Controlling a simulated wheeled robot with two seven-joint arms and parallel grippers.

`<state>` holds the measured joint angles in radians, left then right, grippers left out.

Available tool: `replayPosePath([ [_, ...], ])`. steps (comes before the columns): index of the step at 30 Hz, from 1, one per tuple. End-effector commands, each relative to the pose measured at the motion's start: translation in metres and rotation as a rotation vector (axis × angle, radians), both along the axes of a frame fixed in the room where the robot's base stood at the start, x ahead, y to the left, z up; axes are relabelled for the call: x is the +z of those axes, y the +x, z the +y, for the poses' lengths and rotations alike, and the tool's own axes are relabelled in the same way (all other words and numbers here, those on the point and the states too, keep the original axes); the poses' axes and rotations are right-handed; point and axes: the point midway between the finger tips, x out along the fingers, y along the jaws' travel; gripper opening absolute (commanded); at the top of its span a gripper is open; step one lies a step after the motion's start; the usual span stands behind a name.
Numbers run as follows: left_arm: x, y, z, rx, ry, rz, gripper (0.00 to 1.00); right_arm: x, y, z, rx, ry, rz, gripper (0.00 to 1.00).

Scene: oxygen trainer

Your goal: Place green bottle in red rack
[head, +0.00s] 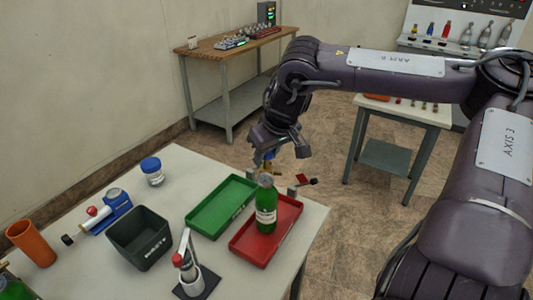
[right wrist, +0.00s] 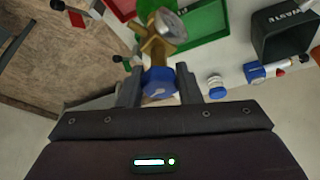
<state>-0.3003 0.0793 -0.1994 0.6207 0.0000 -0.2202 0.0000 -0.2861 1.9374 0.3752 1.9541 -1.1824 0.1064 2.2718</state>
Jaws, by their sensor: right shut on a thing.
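A green bottle (head: 266,208) with a white label and grey cap stands upright in the red rack (head: 243,243), a shallow tray near the table's right edge. My right gripper (head: 277,160) is above and behind the bottle, apart from it. It is shut on a brass regulator with a blue knob and a round gauge (right wrist: 155,50); the right wrist view shows the knob between the fingers (right wrist: 158,88). The red rack also shows at the top of that view (right wrist: 124,8); I cannot make out the bottle there. My left gripper is not in view.
A green tray (head: 213,222) lies left of the red rack. A dark waste bin (head: 139,239), a blue-lidded jar (head: 152,172), a blue device (head: 117,201), an orange cup (head: 31,243) and a white holder (head: 194,283) stand around. The table's front middle is partly clear.

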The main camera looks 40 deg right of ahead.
Motion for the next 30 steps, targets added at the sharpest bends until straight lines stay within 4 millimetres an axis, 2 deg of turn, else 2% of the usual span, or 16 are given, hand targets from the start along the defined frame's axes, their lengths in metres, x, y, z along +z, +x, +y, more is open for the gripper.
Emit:
replayPosePath([
  [14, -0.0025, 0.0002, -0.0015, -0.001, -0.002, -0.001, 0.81, -0.0088, 0.0010, 0.0003, 0.001, -0.001, -0.005, 0.00],
  [15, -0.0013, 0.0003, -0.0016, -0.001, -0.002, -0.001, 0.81, -0.0090, 0.0000, 0.0002, 0.000, 0.000, -0.001, 0.36],
  [19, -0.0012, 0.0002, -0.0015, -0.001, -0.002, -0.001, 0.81, -0.0089, -0.0001, 0.0002, 0.000, 0.000, -0.001, 0.53],
  [30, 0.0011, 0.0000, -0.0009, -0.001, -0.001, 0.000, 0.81, -0.0028, -0.0003, 0.0004, 0.001, 0.000, -0.003, 0.53],
])
